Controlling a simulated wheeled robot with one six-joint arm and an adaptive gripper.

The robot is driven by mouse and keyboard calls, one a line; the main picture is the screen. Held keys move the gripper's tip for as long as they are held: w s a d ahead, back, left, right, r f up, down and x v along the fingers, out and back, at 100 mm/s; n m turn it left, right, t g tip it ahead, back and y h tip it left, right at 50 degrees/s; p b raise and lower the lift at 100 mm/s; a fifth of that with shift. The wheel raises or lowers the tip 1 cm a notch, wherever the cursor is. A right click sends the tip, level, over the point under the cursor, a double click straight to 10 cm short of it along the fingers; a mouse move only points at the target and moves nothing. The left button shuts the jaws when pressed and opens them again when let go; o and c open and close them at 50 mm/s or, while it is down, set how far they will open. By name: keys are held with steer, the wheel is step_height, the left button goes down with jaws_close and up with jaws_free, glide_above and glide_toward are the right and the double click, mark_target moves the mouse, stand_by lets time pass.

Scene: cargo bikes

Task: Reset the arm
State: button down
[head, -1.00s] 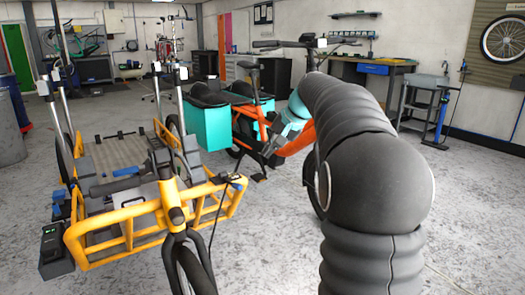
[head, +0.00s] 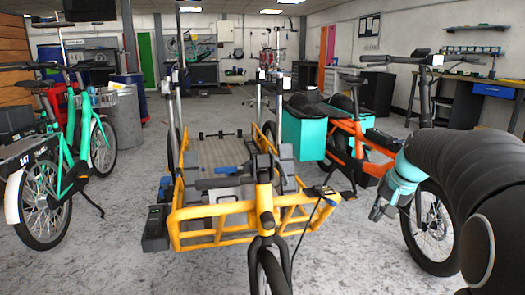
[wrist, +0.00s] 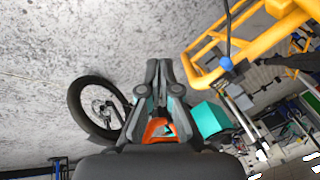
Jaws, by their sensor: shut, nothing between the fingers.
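My arm comes in from the right edge of the head view, dark grey with a teal wrist. My gripper (head: 377,212) hangs from it, pointing down and left, in front of the orange and teal bike in the picture. In the wrist view my gripper (wrist: 159,66) shows its dark fingers together, with nothing between them. The floor lies behind the fingertips there. I see no contact between the gripper and a bike.
A yellow cargo bike (head: 210,214) with a flat load bed stands in the centre. The orange cargo bike (head: 345,127) with teal bags (head: 304,126) stands right of it. A green bike (head: 66,172) stands at left. Bare grey floor (head: 120,245) lies between the green and yellow bikes.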

steer(key=s+a+n+p, duration=0.1)
steer(key=s+a, duration=0.3)
steer(key=s, duration=0.5)
steer(key=s+a+f+n+t+h, duration=0.1)
steer(key=s+a+n, duration=0.2)
steer(key=s, duration=0.6)
steer(key=s+a+n+p, duration=0.1)
steer(key=s+a+n, duration=0.1)
steer(key=s+a, duration=0.5)
steer(key=shift+s+f+h+p, duration=0.35)
steer(key=shift+s+h, duration=0.05)
steer(key=shift+s, duration=0.95)
